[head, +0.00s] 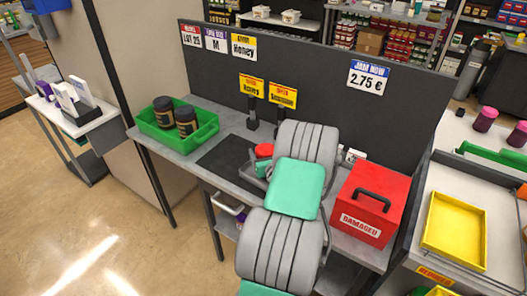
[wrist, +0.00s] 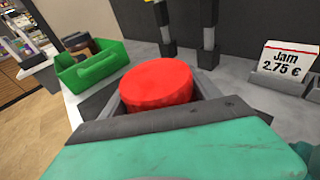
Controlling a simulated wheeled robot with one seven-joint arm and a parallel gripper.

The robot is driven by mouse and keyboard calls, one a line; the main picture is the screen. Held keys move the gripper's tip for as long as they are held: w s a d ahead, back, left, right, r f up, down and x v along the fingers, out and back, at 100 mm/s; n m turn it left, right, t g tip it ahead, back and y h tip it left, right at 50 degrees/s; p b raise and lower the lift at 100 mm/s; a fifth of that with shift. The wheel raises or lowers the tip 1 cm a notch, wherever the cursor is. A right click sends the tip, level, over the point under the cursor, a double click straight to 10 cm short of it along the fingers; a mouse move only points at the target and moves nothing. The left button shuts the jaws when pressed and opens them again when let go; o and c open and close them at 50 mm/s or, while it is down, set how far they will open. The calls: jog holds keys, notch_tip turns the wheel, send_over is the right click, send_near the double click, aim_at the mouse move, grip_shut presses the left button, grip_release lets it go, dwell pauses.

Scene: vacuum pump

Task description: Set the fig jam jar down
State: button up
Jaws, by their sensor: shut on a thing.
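The jar with a red lid (wrist: 157,84) is between my gripper's fingers (wrist: 165,102) in the wrist view. Only its lid shows clearly; its body and label are hidden, so I cannot read that it is fig jam. In the head view the red lid (head: 264,150) shows just left of my grey and green arm, over the workbench (head: 216,118) by the right edge of the dark mat (head: 224,156). My gripper is shut on the jar. I cannot tell whether the jar's base touches the bench.
A green crate (head: 208,130) with two dark jars (head: 187,121) stands at the bench's left. A red box marked DAMAGED (head: 372,205) stands right of my arm. Two dark posts with Honey and Semolina-like signs (head: 283,96) stand behind. The visible mat is clear. A Jam price card (wrist: 285,60) stands right.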

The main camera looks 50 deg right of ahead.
jog(key=shift+r, duration=0.1)
jog(key=shift+f, duration=0.2)
jog(key=o, duration=2)
jog(key=shift+c, duration=0.2)
jog(key=shift+r, duration=0.3)
jog(key=b+v, duration=0.2)
jog(key=v, duration=1)
jog(key=shift+s+f, duration=0.1)
jog(key=shift+f, duration=0.05)
